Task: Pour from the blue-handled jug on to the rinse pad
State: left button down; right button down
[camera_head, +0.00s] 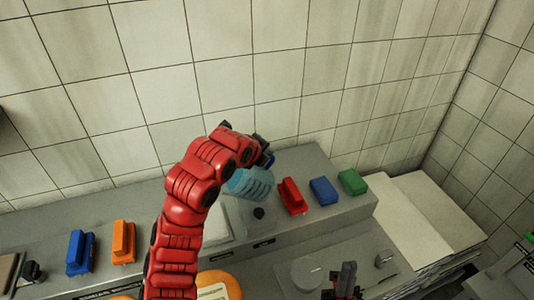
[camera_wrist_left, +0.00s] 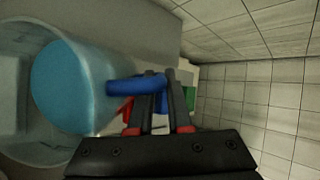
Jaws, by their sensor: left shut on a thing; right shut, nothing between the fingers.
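The light-blue jug (camera_head: 252,184) is held up over the grey back ledge in the head view. In the left wrist view the jug (camera_wrist_left: 75,85) shows its blue handle (camera_wrist_left: 135,86) and blue contents inside. My left gripper (camera_head: 266,157) is shut on this handle, and its fingers (camera_wrist_left: 165,100) show in the wrist view. The jug looks tilted in the head view; I see no stream leaving it. A pale flat panel (camera_head: 222,222) lies below, partly hidden by my arm; I cannot tell if it is the rinse pad. My right gripper (camera_head: 344,280) is shut and empty at the bottom edge.
Red (camera_head: 291,196), blue (camera_head: 324,190) and green (camera_head: 352,182) blocks stand on the ledge right of the jug. Blue (camera_head: 79,252) and orange (camera_head: 123,242) ones stand left. The tiled wall (camera_head: 290,60) is close behind. Orange rounds (camera_head: 218,279) lie in front. White stacked sheets (camera_head: 425,215) are at right.

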pick_arm(q)
jog(key=shift+s+r, duration=0.1)
jog(key=shift+r, duration=0.05)
jog(key=shift+b, duration=0.35)
jog(key=shift+a+t+h, duration=0.1)
jog(key=shift+t+h, duration=0.2)
dwell(0.4)
dwell(0.5)
jog(key=shift+b, duration=0.4)
jog(key=shift+s+a+r, duration=0.1)
